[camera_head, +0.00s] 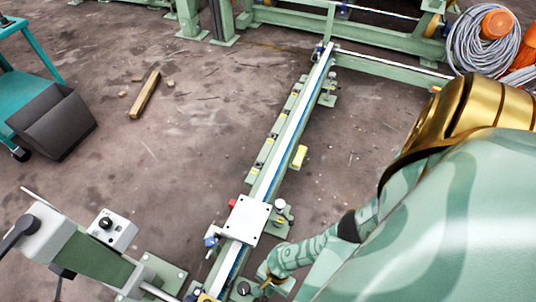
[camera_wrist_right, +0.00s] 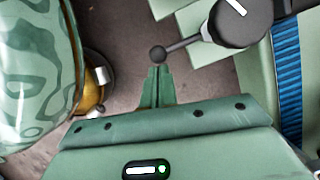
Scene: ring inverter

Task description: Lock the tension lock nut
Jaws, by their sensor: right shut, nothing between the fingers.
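A dark round hub (camera_wrist_right: 245,20) with a white line and a lever ending in a ball (camera_wrist_right: 158,53) shows in the right wrist view; it appears to be the tension lock nut. In the head view, a dark knob (camera_head: 243,288) sits at the near end of the rail, beside my right gripper (camera_head: 265,284). In the wrist view my right gripper (camera_wrist_right: 157,72) is shut and empty. Its fingertips are right at the lever's ball; I cannot tell whether they touch. My left gripper is not in view.
A long green rail (camera_head: 290,140) with a blue strip (camera_wrist_right: 288,80) runs away from me, carrying a white plate (camera_head: 246,220). A control box (camera_head: 110,230) stands left. Coiled cables (camera_head: 483,45) lie back right. A wooden block (camera_head: 145,94) lies on open floor.

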